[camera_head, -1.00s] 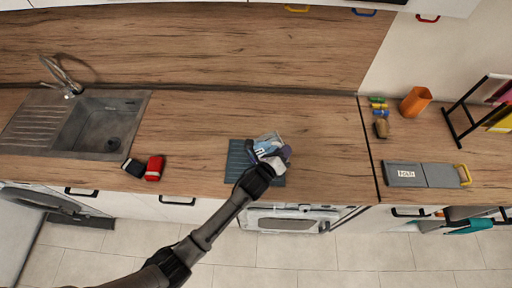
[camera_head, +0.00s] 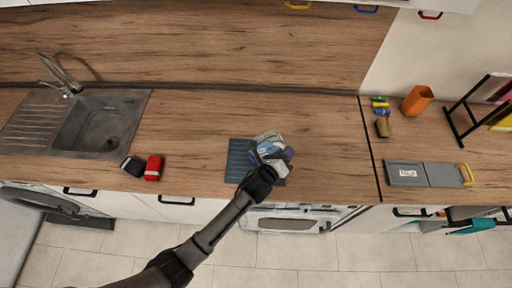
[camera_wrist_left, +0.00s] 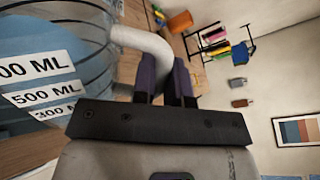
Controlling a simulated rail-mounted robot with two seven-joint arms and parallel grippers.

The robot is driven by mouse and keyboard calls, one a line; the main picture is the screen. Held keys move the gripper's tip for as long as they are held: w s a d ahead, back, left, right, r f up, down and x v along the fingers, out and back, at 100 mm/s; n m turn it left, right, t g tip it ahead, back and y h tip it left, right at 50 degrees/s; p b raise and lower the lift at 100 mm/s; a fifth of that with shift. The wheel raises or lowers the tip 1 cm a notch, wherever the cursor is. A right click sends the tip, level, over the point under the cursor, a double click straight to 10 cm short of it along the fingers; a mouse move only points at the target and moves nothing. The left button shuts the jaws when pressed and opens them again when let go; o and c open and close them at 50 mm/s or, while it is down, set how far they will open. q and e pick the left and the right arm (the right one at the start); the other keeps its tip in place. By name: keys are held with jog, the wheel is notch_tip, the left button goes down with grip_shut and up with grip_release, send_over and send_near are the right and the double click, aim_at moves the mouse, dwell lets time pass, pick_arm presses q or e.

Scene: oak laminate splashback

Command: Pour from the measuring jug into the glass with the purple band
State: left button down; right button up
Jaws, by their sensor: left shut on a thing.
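My left gripper (camera_head: 270,166) is shut on the curved pale handle of the measuring jug (camera_head: 268,142). The clear jug fills the left of the left wrist view (camera_wrist_left: 60,70), with white labels reading 500 ML and 300. Purple finger pads close around the handle in that view. In the head view the jug is over the far part of a dark slate-blue mat (camera_head: 238,162), and its exact tilt is hard to tell. I cannot make out the glass with the purple band; the jug and gripper may hide it. My right gripper is not in view.
A red item (camera_head: 153,167) and a dark one lie left of the mat, by the sink (camera_head: 100,125). To the right are a grey board (camera_head: 425,174) with a yellow handle, an orange cup (camera_head: 416,100) and a black rack (camera_head: 468,110). The counter behind the mat is clear.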

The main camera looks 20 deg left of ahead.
pick_arm(q)
jog(key=shift+s+d+f+m+t+y+b, duration=0.15)
jog(key=shift+s+d+f+m+t+b, duration=0.35)
jog(key=shift+d+f+m+b, duration=1.5)
jog(key=shift+s+d+f+m+t+y+b, duration=0.15)
jog(key=shift+s+d+f+m+b, duration=0.5)
jog(key=shift+f+b, duration=2.65)
jog(key=shift+s+d+f+m+t+y+b, duration=0.1)
jog(key=shift+s+d+f+m+t+b, duration=0.4)
jog(key=shift+d+f+m+b, duration=1.45)
jog(key=b, duration=0.1)
jog(key=a+n+b, duration=0.1)
jog(key=shift+s+a+f+b, duration=0.2)
jog(key=shift+a+f+b, duration=0.05)
jog(key=shift+f+b, duration=0.05)
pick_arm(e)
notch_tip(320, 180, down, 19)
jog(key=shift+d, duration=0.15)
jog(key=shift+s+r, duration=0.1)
